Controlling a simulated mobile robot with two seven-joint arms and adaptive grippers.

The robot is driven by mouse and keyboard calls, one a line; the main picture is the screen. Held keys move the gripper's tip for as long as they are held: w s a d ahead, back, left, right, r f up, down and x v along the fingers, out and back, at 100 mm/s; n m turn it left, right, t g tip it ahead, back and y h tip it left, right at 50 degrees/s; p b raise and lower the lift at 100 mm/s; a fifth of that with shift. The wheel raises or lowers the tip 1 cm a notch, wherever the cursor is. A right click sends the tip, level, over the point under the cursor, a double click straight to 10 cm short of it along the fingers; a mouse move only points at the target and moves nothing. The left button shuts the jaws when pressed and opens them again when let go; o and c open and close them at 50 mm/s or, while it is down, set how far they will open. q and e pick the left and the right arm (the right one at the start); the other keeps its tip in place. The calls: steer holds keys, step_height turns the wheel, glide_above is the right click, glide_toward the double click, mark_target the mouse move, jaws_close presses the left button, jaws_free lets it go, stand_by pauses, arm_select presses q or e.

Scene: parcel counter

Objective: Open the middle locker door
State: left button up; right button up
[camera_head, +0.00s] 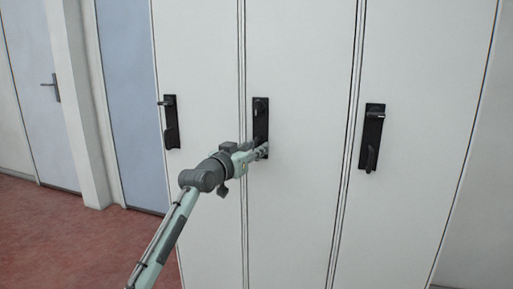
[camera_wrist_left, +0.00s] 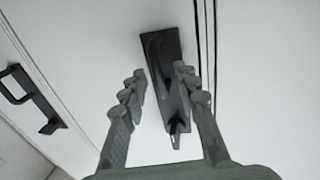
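The middle locker door (camera_head: 300,190) is white and looks shut, flush with its neighbours. Its black handle plate (camera_head: 260,118) is upright near the door's left edge, with a round part at the top; its lower part is partly hidden by my gripper. My left gripper (camera_head: 264,151) is at the lower end of this plate. In the left wrist view my two fingers (camera_wrist_left: 160,82) are spread apart, one on each side of the black handle (camera_wrist_left: 168,60). I cannot tell whether they touch it. My right gripper is not in view.
The left locker door (camera_head: 195,60) and right locker door (camera_head: 420,60) have similar black handles, the left one (camera_head: 171,122) and the right one (camera_head: 372,137). A pale blue door (camera_head: 130,100) and another door (camera_head: 40,90) stand farther left. The red floor (camera_head: 60,235) at left is clear.

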arm_select(q)
steer(key=shift+w+d, duration=0.15)
steer(key=shift+w, duration=0.15)
jaws_close()
stand_by(0.3)
